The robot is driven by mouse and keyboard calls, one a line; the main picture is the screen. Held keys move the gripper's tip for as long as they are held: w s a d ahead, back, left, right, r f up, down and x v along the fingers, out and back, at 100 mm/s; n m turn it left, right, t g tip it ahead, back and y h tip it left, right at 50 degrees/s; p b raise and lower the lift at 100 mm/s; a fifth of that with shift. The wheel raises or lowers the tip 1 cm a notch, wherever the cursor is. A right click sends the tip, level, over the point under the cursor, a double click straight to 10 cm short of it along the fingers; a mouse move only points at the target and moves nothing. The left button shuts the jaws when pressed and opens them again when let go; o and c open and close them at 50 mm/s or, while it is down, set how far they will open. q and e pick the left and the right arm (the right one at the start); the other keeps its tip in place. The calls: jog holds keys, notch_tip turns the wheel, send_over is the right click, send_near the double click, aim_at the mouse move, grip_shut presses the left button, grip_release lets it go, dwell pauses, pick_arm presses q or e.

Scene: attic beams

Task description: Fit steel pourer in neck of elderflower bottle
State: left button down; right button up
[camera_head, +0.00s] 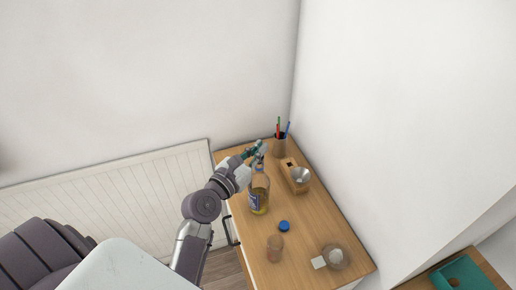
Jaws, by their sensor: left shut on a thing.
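The elderflower bottle (259,193), clear with yellowish liquid and a blue label, stands upright near the left edge of the wooden cabinet top. My left gripper (258,154) is at the top of the bottle, shut on a small grey piece that looks like the steel pourer (261,159). The pourer is mostly hidden by the fingers. It is at or just above the bottle's neck; I cannot tell whether it sits in it. My right gripper is not in view.
A wooden block with a steel cone (301,175) stands right of the bottle, and a pen cup (280,147) behind. A blue cap (284,226), a glass (275,247) and a round clear vessel (335,257) beside a white card (318,262) are in front. Walls enclose the back and right.

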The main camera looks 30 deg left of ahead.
pick_arm(q)
jog(key=shift+f, duration=0.15)
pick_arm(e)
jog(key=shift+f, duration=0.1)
pick_arm(q)
jog(key=c, duration=1.3)
grip_release()
jog(key=shift+o, duration=0.3)
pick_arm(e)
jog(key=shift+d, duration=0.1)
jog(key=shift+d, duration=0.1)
pick_arm(q)
jog(key=s+a, duration=0.1)
jog(key=s, duration=1.1)
jog(key=shift+a, duration=0.25)
jog(key=shift+d, duration=0.1)
